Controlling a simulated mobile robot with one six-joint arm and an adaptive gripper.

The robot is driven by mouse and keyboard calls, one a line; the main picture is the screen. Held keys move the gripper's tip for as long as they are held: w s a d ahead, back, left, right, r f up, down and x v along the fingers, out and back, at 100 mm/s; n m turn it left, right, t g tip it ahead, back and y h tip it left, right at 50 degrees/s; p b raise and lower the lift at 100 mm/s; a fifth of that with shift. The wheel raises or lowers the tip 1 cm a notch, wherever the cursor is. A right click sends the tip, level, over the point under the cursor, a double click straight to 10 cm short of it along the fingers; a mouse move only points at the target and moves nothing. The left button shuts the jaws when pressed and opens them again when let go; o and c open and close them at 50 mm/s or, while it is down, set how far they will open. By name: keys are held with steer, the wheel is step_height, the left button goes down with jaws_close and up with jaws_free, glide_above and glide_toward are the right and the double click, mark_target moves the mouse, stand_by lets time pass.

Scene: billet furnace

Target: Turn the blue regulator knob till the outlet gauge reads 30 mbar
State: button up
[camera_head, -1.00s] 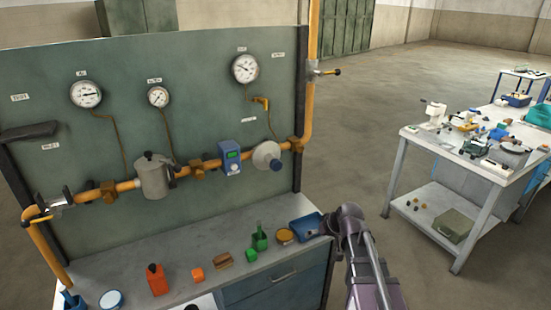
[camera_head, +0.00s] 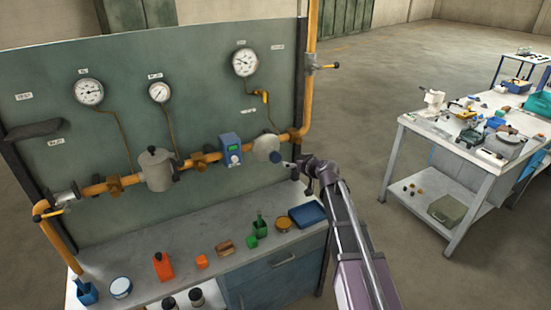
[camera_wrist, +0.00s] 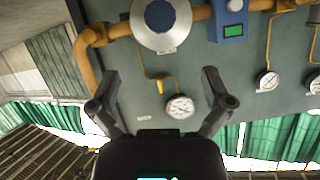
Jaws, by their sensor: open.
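The regulator (camera_head: 264,148) is a pale round housing on the orange pipe, near the right end of the panel. Its blue knob (camera_head: 275,157) faces out; in the wrist view, which is upside down, the blue knob (camera_wrist: 160,15) shows at the top edge. My gripper (camera_head: 290,164) is just right of the knob in the head view. In the wrist view my gripper (camera_wrist: 160,78) is open and empty, its fingers apart and the knob beyond them. The right-hand gauge (camera_head: 245,63) is above the regulator, also in the wrist view (camera_wrist: 181,107); its reading is too small to tell.
A blue meter box (camera_head: 230,150) sits left of the regulator. A yellow-handled valve (camera_head: 264,98) is above it, and another valve (camera_head: 322,66) is on the upright pipe. The bench (camera_head: 215,275) below holds several small items.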

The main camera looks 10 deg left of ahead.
mark_target(277, 158)
steer(key=shift+w+f, duration=0.1)
steer(key=shift+w, duration=0.05)
steer(key=b+x, duration=0.5)
steer(key=x, duration=0.8)
steer(key=shift+w+a+f, duration=0.1)
steer(key=shift+w+a, duration=0.05)
steer(key=c, duration=1.1)
